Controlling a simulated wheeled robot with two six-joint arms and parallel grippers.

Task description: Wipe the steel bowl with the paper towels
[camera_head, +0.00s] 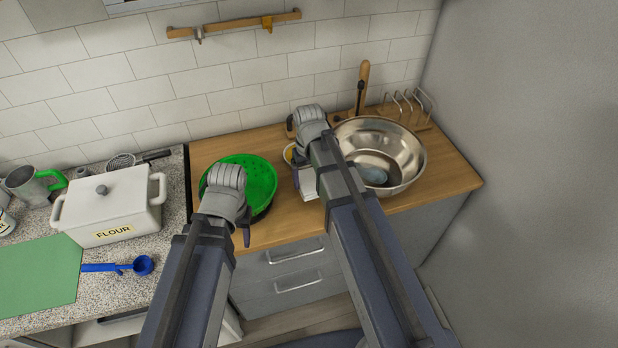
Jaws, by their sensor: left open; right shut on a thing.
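The steel bowl (405,165) stands at the right of the wooden counter, shiny and open to the top. A blue-grey patch, an object or a reflection, shows low inside it. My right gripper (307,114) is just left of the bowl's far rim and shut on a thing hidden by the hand. I cannot clearly make out the paper towels. A white and purple item (308,185) is partly hidden under my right forearm, left of the bowl. My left gripper (228,176) is open, over the green perforated colander (258,175); its fingertips are hard to see.
A dark pan or bowl shows under the colander. A wooden rack (411,113) stands behind the bowl near the right wall. A white flour box (108,204), a metal mug (33,187), a blue scoop (142,265) and a green mat (38,275) are on the speckled counter at left.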

